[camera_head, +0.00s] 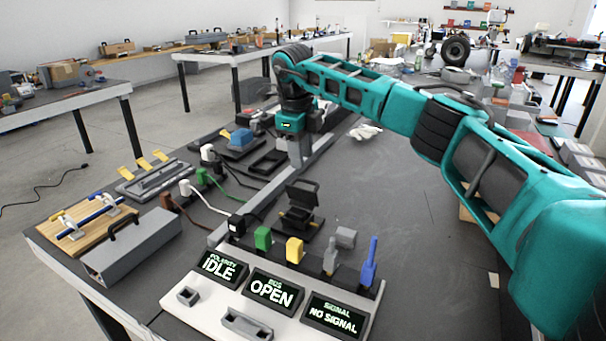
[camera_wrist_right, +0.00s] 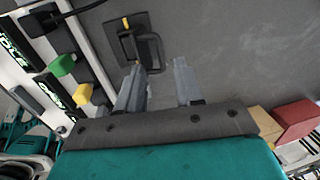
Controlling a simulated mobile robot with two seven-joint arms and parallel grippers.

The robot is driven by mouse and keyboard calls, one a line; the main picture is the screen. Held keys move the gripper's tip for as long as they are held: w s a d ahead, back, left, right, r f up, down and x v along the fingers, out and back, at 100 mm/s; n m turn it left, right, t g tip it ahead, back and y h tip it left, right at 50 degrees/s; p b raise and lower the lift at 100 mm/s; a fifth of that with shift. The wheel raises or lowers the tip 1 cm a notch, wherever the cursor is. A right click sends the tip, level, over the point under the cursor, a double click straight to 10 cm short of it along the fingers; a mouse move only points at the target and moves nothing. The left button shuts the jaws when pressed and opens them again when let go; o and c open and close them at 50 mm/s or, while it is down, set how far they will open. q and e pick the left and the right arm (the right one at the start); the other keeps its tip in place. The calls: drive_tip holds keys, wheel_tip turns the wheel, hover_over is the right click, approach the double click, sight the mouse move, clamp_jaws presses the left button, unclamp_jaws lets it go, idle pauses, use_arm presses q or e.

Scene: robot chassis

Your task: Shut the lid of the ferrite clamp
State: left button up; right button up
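The ferrite clamp (camera_head: 298,218) is a small black block on the dark bench, behind the display panel. Its lid (camera_head: 303,191) stands raised and tilted above the base. In the right wrist view the clamp (camera_wrist_right: 132,42) lies just beyond my fingertips, with a black frame-like part on its right side. My right gripper (camera_head: 297,164) points down behind the clamp in the head view, apart from it. In the right wrist view the gripper (camera_wrist_right: 159,65) has its two grey fingers spread with nothing between them. My left gripper is not in view.
A white panel (camera_head: 200,300) with several displays and coloured plugs stands in front of the clamp. A small grey block (camera_head: 346,237) lies to its right. Cables and a grey metal box (camera_head: 130,246) are at left. The bench right of the clamp is mostly clear.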

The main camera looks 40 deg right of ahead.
sight(305, 190)
drive_tip(key=f, duration=0.5)
drive_tip(key=shift+w+d+f+b, duration=0.2)
drive_tip(key=shift+d+b, duration=0.1)
drive_tip(key=shift+d, duration=0.1)
drive_tip(key=shift+c, duration=0.5)
clamp_jaws()
